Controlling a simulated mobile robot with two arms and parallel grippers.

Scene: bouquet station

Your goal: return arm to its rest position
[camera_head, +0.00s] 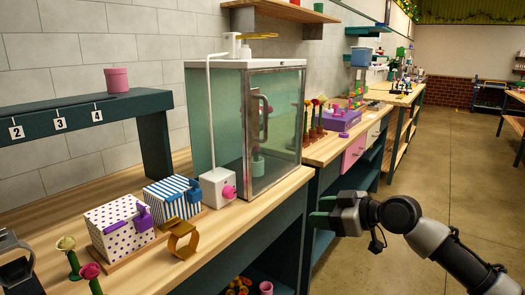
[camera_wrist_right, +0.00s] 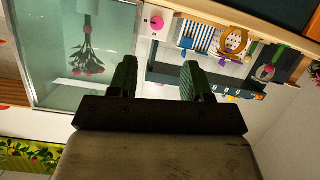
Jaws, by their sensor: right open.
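My right gripper (camera_head: 322,212) is at the right of the head view, in the air in front of the workbench (camera_head: 240,225), with its arm coming in from the lower right. Its two green fingers are apart, with nothing between them. In the right wrist view the open fingers (camera_wrist_right: 158,75) show from behind, with the bench items beyond them and apart from them. My left gripper cannot be made out in either view.
A glass cabinet (camera_head: 225,115) stands on the bench. Left of it are a striped box (camera_head: 172,197), a dotted box (camera_head: 118,222) and a brown ring-shaped stand (camera_head: 183,240). Roses (camera_head: 90,271) stand at the front left. The floor (camera_head: 425,175) at right is clear.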

